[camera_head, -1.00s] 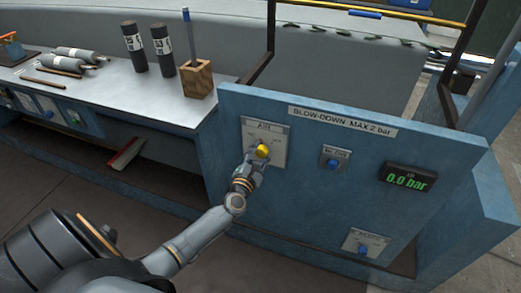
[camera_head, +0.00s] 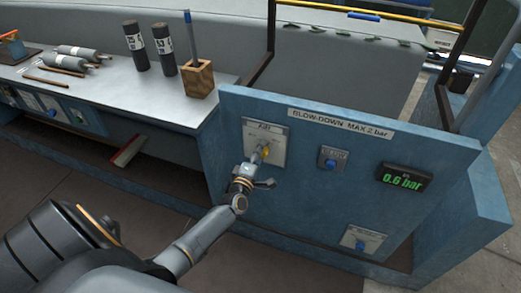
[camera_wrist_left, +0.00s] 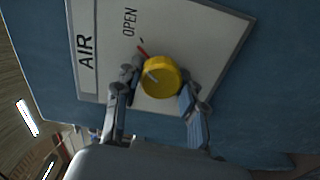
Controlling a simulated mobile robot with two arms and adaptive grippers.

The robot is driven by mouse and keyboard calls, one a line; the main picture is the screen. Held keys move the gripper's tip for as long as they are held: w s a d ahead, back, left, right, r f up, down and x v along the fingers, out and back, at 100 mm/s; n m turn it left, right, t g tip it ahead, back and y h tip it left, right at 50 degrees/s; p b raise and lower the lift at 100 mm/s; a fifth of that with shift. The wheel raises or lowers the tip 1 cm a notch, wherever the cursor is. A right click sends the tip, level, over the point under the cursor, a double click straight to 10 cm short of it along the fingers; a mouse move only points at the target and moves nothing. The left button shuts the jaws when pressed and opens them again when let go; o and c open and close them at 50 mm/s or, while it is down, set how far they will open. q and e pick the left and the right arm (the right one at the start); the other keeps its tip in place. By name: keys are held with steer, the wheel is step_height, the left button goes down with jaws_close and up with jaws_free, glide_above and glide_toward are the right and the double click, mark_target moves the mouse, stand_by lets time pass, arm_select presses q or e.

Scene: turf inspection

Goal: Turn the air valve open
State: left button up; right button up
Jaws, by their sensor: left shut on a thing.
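The air valve is a yellow knob (camera_wrist_left: 161,77) on a pale plate (camera_wrist_left: 205,45) marked AIR and OPEN, seen close in the left wrist view. In the head view the knob (camera_head: 265,151) is partly hidden by my gripper. My left gripper (camera_wrist_left: 157,92) is shut on the knob, with a finger on either side of it. In the head view my left gripper (camera_head: 258,168) reaches the plate from below. A red mark shows beside the knob toward the OPEN label. The display (camera_head: 404,178) reads 0.6 bar. My right gripper is not in view.
The blue panel (camera_head: 300,190) also carries a small blue button (camera_head: 330,164) and a lower blue button (camera_head: 360,245). The bench (camera_head: 100,85) at left holds dark cylinders (camera_head: 163,50), grey rollers and a wooden block (camera_head: 200,80). A yellow rail crosses above.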

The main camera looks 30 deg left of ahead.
arm_select(q)
steer(key=shift+a+r+m, duration=0.2)
steer(key=shift+r+m, duration=0.1)
steer(key=shift+m, duration=0.5)
steer(key=shift+r, duration=0.1)
steer(key=o, duration=1.1)
steer(key=shift+o, duration=0.2)
steer(key=shift+f, duration=0.2)
steer(key=shift+s+d, duration=0.1)
steer(key=shift+s, duration=0.05)
steer(key=v, duration=1.1)
steer(key=shift+s, duration=0.4)
steer(key=shift+d+r, duration=0.1)
steer(key=shift+d, duration=0.05)
